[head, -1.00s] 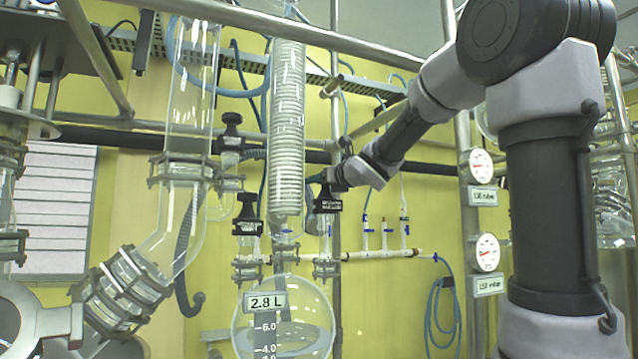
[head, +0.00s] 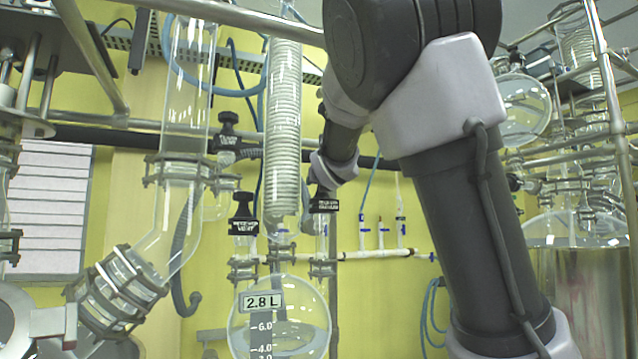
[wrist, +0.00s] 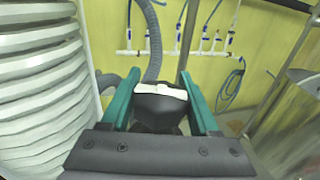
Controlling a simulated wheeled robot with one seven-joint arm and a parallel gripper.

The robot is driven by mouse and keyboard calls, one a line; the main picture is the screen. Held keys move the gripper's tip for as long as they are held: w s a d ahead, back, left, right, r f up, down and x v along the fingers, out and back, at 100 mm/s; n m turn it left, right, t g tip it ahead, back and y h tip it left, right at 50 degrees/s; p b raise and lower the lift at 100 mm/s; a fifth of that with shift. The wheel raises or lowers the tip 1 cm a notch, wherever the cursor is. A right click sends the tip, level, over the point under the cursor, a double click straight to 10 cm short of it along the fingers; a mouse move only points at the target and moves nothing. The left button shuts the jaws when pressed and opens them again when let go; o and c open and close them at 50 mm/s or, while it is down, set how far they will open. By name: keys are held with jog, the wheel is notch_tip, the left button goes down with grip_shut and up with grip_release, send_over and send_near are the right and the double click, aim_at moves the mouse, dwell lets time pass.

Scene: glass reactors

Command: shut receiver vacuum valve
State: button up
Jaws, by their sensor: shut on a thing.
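The receiver vacuum valve is a black knob with a black label plate (head: 324,206), on a glass neck right of the coiled condenser in the head view. In the wrist view the black knob (wrist: 160,112) with a pale strip across it sits between two teal fingers. My gripper (wrist: 158,95) is shut on this knob from above and behind the camera side. In the head view my wrist reaches down to the knob, and the fingertips are too small to make out. The label's wording and the valve's inner position cannot be read.
A similar black valve (head: 243,215) stands left of the condenser (head: 285,130), and another (head: 228,130) is higher up. The round 2.8 L flask (head: 300,318) hangs below. In the wrist view the ribbed coil (wrist: 40,85) is close on the left. Blue-tapped white piping (head: 385,253) runs behind.

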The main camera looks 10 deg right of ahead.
jog(key=shift+s+d+m+g+h, duration=0.1)
jog(key=shift+d+m+g+h, duration=0.2)
jog(key=shift+m+h, duration=0.7)
jog(key=shift+s+d+m+g+h, duration=0.1)
jog(key=shift+m+g+h, duration=0.45)
jog(key=shift+h, duration=0.85)
jog(key=shift+d+m+g+h, duration=0.25)
jog(key=shift+m+h, duration=0.6)
jog(key=shift+h, duration=0.35)
jog(key=o, duration=1.1)
jog(key=shift+r, duration=0.1)
jog(key=n+t+y, duration=0.1)
jog(key=y, duration=0.1)
jog(key=a+n+y, duration=0.1)
jog(key=n+y, duration=0.1)
jog(key=shift+w+t+y, duration=0.15)
jog(key=shift+t+y, duration=0.25)
jog(key=shift+a+n+y, duration=0.2)
jog(key=shift+n+y, duration=0.5)
jog(key=shift+y, duration=0.3)
jog(key=shift+a+n+y, duration=0.15)
jog(key=shift+n+y, duration=0.55)
jog(key=shift+y, duration=0.3)
jog(key=shift+a+n+y, duration=0.15)
jog(key=shift+n+y, duration=0.35)
jog(key=shift+y, duration=0.3)
